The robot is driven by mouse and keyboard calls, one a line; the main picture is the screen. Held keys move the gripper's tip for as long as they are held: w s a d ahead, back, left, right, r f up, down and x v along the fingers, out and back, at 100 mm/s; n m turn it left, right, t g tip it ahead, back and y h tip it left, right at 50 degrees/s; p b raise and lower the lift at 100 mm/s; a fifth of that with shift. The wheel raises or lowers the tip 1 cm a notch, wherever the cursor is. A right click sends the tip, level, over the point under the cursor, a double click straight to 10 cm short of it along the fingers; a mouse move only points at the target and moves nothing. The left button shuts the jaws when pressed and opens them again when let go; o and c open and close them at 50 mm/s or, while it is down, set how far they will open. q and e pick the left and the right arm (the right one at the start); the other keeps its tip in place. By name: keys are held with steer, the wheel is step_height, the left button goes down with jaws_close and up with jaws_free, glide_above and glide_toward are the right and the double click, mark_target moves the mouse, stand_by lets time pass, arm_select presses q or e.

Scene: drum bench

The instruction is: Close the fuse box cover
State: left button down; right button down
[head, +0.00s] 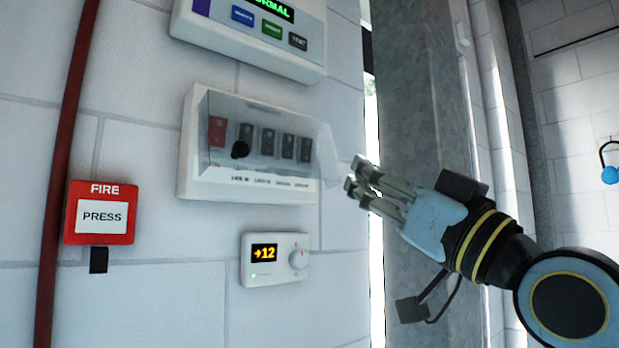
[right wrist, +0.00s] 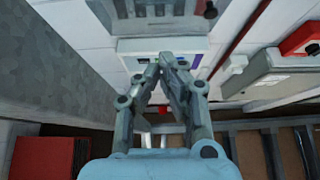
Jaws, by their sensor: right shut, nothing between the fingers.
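The fuse box (head: 189,150) is a white housing on the white block wall in the head view, with a row of dark switches and a red one at the left. Its clear cover (head: 328,160) lies in front of the switches and reaches past the housing's right edge. A dark round knob (head: 239,149) shows in front of the switches. I cannot tell how far the cover stands off the housing. My right gripper (head: 357,174) is shut and empty, just right of the cover with a small apparent gap. It also shows in the right wrist view (right wrist: 162,75). My left gripper is not in view.
A display panel (head: 235,38) is above the fuse box and a thermostat (head: 274,270) below. A red fire button (head: 99,212) and a red pipe (head: 64,150) are at the left. A grey metal column (head: 425,110) stands behind my right gripper.

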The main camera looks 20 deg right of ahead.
mark_target(293, 173)
steer(key=b+x, duration=0.1)
steer(key=x, duration=0.2)
steer(key=w+f+b+x, duration=0.1)
steer(key=x, duration=0.3)
steer(key=f+b+x, duration=0.1)
steer(key=x, duration=0.3)
steer(key=shift+w+a, duration=0.15)
steer(key=shift+w, duration=0.2)
steer(key=f+b, duration=0.1)
steer(key=b, duration=0.2)
steer(key=w+f+t+b, duration=0.1)
steer(key=b, duration=0.1)
steer(key=shift+w+a+f+b, duration=0.15)
steer(key=shift+a+b, duration=0.1)
steer(key=shift+b, duration=0.15)
steer(key=shift+w+a+f+b, duration=0.15)
steer(key=shift+w+b, duration=0.2)
steer(key=shift+w, duration=0.15)
steer(key=shift+w+a+f+b, duration=0.2)
steer(key=shift+w+b, duration=0.1)
steer(key=shift+w, duration=0.15)
